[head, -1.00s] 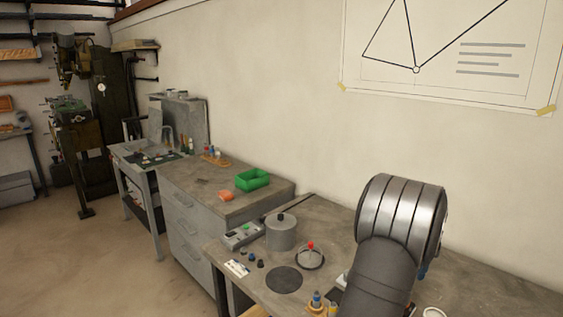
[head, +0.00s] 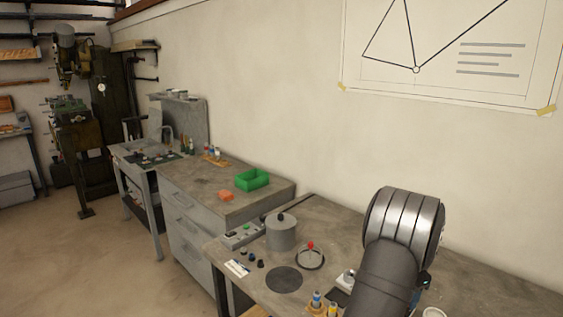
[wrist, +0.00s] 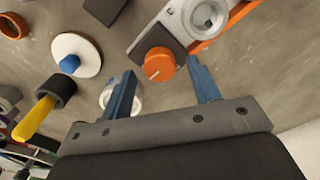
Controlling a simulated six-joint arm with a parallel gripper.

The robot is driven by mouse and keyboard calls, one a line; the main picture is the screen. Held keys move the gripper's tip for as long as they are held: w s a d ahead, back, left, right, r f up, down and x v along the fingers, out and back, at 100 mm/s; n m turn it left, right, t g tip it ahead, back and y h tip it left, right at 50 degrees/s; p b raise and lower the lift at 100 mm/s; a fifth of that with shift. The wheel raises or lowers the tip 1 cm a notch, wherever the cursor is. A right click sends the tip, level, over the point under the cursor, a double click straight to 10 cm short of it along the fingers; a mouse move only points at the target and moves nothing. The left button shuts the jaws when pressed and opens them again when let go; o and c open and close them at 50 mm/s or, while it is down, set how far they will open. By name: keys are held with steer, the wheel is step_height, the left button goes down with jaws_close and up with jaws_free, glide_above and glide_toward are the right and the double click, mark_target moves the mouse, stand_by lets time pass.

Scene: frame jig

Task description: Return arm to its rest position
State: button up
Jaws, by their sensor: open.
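My arm (head: 405,225) shows in the head view as a ribbed grey joint with a dark link over the right part of the bench. My gripper (wrist: 162,66) shows in the wrist view with two blue fingers spread apart and nothing held between them. An orange knob (wrist: 159,65) on a dark block appears between and beyond the fingertips. A white ring-shaped part (wrist: 134,98) is partly hidden behind the left finger. I cannot tell whether the fingers touch anything. In the head view the fingers are not clearly visible.
The grey workbench (head: 240,262) carries a grey pot (head: 281,234), a red-topped lever (head: 310,254) and a dark round disc (head: 284,279). A green bin (head: 252,180) stands on the cabinet to the left. The wrist view shows a white disc with a blue centre (wrist: 75,58) and a yellow-handled tool (wrist: 36,117).

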step_height(320, 180, down, 2)
steer(key=shift+f, duration=0.1)
steer(key=shift+n, duration=0.4)
steer(key=shift+r+n, duration=0.2)
steer(key=shift+n, duration=1)
steer(key=n, duration=1)
steer(key=shift+n, duration=2)
